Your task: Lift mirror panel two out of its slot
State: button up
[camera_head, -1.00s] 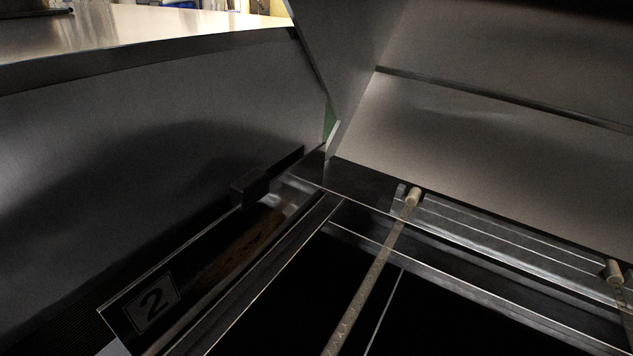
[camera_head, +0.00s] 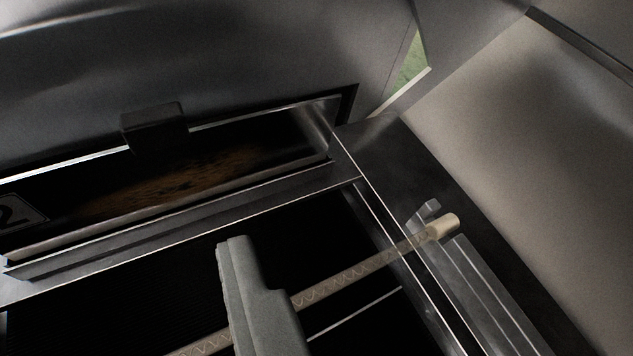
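Mirror panel two (camera_head: 215,178) sits in its slot along the back-left wall. It is a long, dark, shiny strip with a brownish reflection and a label with the number 2 (camera_head: 18,212), cut off at the left edge. A black block-shaped grip (camera_head: 154,126) stands on its upper edge. One grey finger of my gripper (camera_head: 258,298) shows at the lower middle, in front of the dark opening and below the panel in the picture. It appears apart from the panel and the grip. The other finger does not show, so the opening between them is hidden.
A thin rod with a pale end cap (camera_head: 446,226) crosses the dark opening behind my finger. Metal rails (camera_head: 185,222) frame the opening. Steel walls rise behind the panel and at the right (camera_head: 540,180).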

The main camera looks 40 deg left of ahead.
aim_at(153, 125)
jog(key=shift+n+g+y, duration=0.4)
jog(key=shift+n+y, duration=0.2)
jog(key=shift+n, duration=0.2)
jog(key=x, duration=0.5)
jog(key=w+x, duration=0.1)
jog(key=x, duration=0.5)
jog(key=w+x, duration=0.1)
jog(key=x, duration=0.4)
jog(key=shift+w+a, duration=0.1)
jog(key=c, duration=1.2)
jog(key=o, duration=0.3)
jog(key=shift+r, duration=0.8)
jog(key=shift+r, duration=1.15)
